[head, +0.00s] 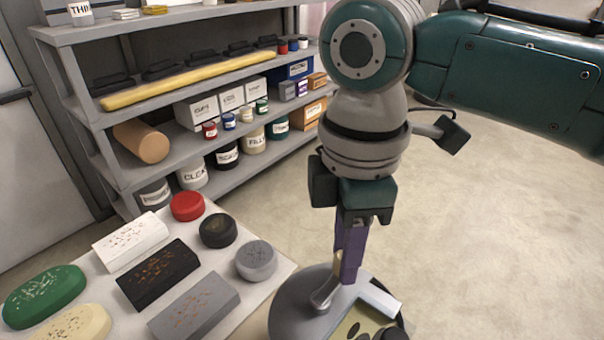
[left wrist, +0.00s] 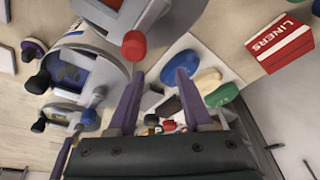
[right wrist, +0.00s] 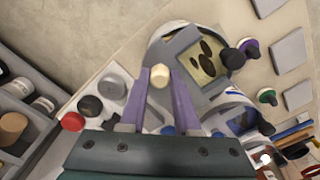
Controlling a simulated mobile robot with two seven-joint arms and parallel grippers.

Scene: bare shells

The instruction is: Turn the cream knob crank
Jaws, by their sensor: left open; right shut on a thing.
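The cream knob (right wrist: 160,76) of the crank sits between the purple fingers of my right gripper (right wrist: 160,85) in the right wrist view. In the head view, my right gripper (head: 349,262) points down at the grey crank arm (head: 325,296) on a round grey machine (head: 288,303), and its fingers hide the knob. The machine has a cream panel with dark ovals (right wrist: 206,57). My left gripper (left wrist: 160,84) is open and empty in the left wrist view, outside the head view. A red knob (left wrist: 134,45) shows just beyond its fingertips.
A pale table (head: 232,210) left of the machine holds several coloured blocks and round pads, including a red one (head: 187,206). Shelves (head: 80,90) with cans and boxes stand behind. A red LINERS box (left wrist: 282,42) shows in the left wrist view. The floor at right is clear.

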